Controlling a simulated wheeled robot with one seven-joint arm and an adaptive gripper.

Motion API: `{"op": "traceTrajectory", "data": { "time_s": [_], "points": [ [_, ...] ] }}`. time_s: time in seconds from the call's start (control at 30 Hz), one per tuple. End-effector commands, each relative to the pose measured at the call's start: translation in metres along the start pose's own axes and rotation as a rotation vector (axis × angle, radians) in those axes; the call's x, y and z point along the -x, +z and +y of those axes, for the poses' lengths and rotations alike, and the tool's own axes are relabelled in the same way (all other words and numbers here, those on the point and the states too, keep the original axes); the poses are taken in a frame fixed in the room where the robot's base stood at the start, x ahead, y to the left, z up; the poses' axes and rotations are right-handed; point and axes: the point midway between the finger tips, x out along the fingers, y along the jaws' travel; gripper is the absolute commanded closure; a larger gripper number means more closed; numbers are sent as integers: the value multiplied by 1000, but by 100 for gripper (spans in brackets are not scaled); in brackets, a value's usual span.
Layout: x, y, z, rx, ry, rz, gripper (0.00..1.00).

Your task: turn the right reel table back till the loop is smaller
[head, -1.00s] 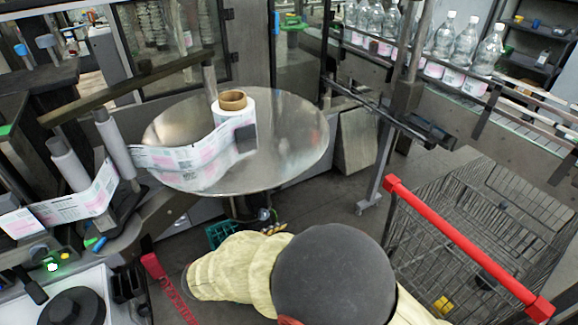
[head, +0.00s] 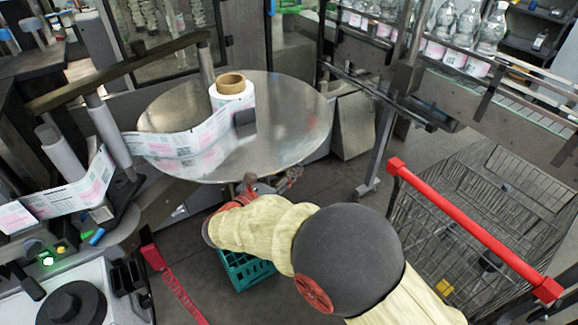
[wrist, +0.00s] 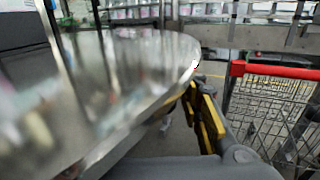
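The right reel table (head: 290,125) is a round shiny metal disc. A white label roll with a brown core (head: 231,90) stands on it. The printed label web (head: 185,148) bulges left from the roll in a slack loop over the disc's left side, then shows again around the grey posts. My gripper (head: 249,184) is at the disc's near edge, partly hidden by my arm. In the wrist view the disc (wrist: 150,75) fills the left. My gripper's dark fingers with yellow pads (wrist: 206,112) are just right of its rim; contact and finger gap are unclear.
A red-handled wire cart (head: 480,225) stands to the right. A green crate (head: 245,272) is on the floor below my arm. Bottles (head: 465,40) line a conveyor at the back right.

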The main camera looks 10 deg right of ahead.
Motion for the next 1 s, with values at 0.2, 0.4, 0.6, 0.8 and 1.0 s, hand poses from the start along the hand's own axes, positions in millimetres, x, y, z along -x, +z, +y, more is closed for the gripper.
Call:
{"op": "traceTrajectory", "data": {
  "time_s": [0.2,0.4,0.6,0.8,1.0],
  "points": [
    [-4,1,0,-1,-1,0,64],
    [-4,1,0,-1,0,1,69],
    [-4,0,0,-1,0,1,80],
    [-4,0,0,-1,0,1,92],
    [-4,0,0,-1,0,1,100]
  ]
}}
